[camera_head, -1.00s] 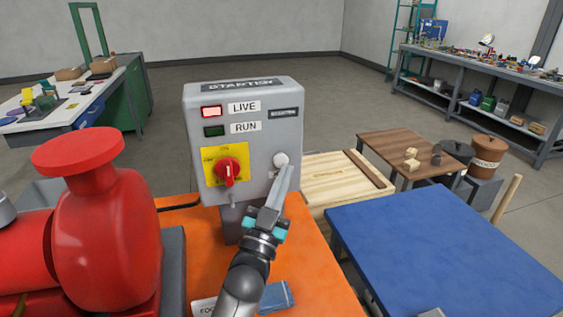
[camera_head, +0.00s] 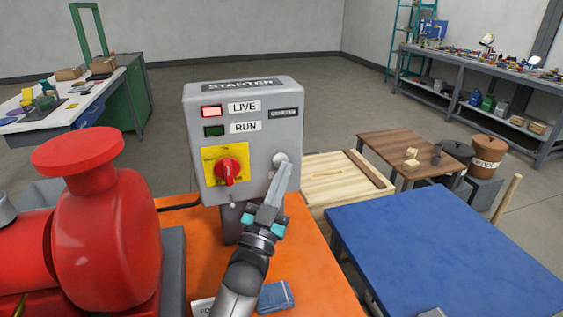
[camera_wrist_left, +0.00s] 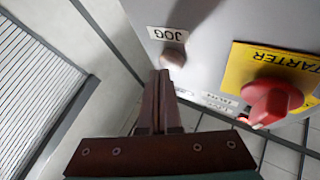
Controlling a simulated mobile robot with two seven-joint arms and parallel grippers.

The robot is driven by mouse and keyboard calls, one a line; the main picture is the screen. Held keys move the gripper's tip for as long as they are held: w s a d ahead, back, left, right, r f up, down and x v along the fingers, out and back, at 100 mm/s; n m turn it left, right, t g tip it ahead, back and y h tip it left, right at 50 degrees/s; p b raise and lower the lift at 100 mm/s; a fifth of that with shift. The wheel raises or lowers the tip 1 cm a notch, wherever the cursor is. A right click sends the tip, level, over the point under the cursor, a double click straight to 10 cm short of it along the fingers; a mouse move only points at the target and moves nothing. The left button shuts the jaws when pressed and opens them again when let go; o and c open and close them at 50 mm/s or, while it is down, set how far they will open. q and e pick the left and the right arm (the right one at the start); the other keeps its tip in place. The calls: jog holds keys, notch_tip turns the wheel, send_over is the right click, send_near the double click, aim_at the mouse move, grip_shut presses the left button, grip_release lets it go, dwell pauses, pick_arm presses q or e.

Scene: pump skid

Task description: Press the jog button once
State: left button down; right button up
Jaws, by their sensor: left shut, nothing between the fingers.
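The grey starter box (camera_head: 258,185) stands on the orange skid. Its pale round jog button (camera_head: 281,158) is on the right side of the front face. In the left wrist view the button (camera_wrist_left: 173,56) sits under a JOG label (camera_wrist_left: 174,34). My left gripper (camera_head: 286,166) is shut and empty, its tips just below the button in the head view. In the wrist view the fingertips (camera_wrist_left: 160,76) are close to the button's edge; I cannot tell whether they touch it. My right gripper is not in view.
A red rotary switch (camera_head: 229,172) on a yellow plate is left of the button. The LIVE lamp (camera_head: 211,112) is lit red; the RUN lamp (camera_head: 214,130) looks dark. A red pump (camera_head: 105,230) stands left. A blue table (camera_head: 440,240) is at right.

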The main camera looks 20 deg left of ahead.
pick_arm(q)
jog(key=shift+w+a, duration=0.25)
jog(key=shift+w, duration=0.15)
dwell(0.5)
jog(key=shift+s+d, duration=0.1)
jog(key=shift+s, duration=0.05)
jog(key=shift+s+d+p, duration=0.3)
jog(key=shift+s+d, duration=0.1)
jog(key=shift+s, duration=0.2)
jog(key=s+d, duration=0.1)
jog(key=s+d+p, duration=0.1)
jog(key=s+p, duration=0.1)
jog(key=s, duration=0.1)
jog(key=shift+s+d, duration=0.1)
jog(key=shift+d, duration=0.3)
dwell(0.9)
